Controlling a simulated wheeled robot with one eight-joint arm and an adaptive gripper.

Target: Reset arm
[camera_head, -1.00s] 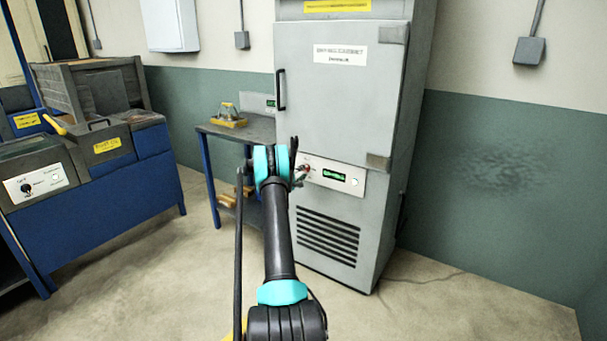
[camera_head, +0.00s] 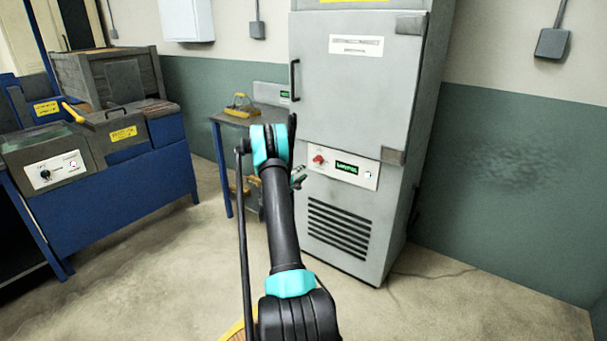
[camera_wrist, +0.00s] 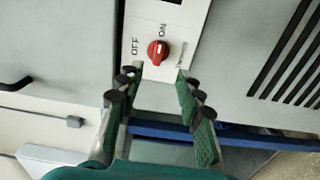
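My gripper (camera_wrist: 160,88) is open in the wrist view, its two fingers apart with nothing between them. Beyond the fingertips is a red knob (camera_wrist: 158,51) on a pale panel marked OFF and ON. In the head view the same knob (camera_head: 319,160) sits on the control panel (camera_head: 340,167) of a tall grey cabinet (camera_head: 345,90), beside a lit green display. My arm (camera_head: 279,215) reaches forward in front of the cabinet and hides most of the gripper; one finger (camera_head: 298,178) shows at its right, left of the panel. The cabinet door is shut.
A small table (camera_head: 262,118) with a yellow-handled item (camera_head: 241,106) stands left of the cabinet. A blue and grey machine (camera_head: 110,180) stands at the left. Bare floor (camera_head: 150,270) lies between the machine and my arm, and more at the right.

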